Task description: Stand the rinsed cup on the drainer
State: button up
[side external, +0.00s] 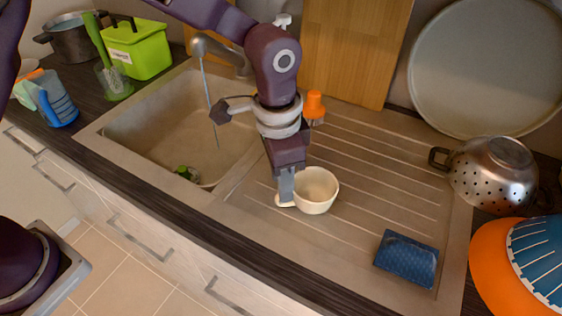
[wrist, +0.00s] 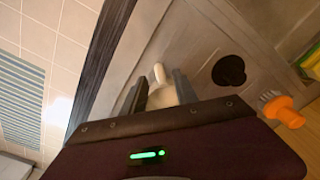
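A cream cup (side external: 318,187) is upright, mouth up, on the ribbed drainer (side external: 385,185), close to the sink basin. Its handle points left in the side view. My gripper (side external: 286,197) is down at the cup's handle side, pointing downward. In the wrist view, the cup's cream body (wrist: 162,98) and handle show between the two grey fingers of my gripper (wrist: 160,82). The fingers stand apart, with narrow gaps beside the handle tip. The dark gripper housing hides the rest of the cup there.
The sink basin (side external: 150,135) with its tap (side external: 199,47) is left. A blue sponge (side external: 406,259) lies at the drainer's front right. The drainer's middle is clear.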

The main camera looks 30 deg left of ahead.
notch_tip(320, 180, up, 8)
jog(key=shift+r, duration=0.2)
jog(key=shift+s+a, duration=0.1)
jog(key=s+a+r+n+t, duration=0.1)
jog(key=s+a+r+n, duration=0.1)
jog(key=s+a+r, duration=0.4)
jog(key=s+a+r+n+t, duration=0.2)
jog(key=a+r, duration=0.2)
jog(key=a, duration=0.4)
jog(key=s+a+f+n+t, duration=0.2)
jog(key=s+a+n, duration=0.3)
jog(key=s, duration=0.7)
jog(key=a, duration=0.2)
jog(key=shift+s+a, duration=0.3)
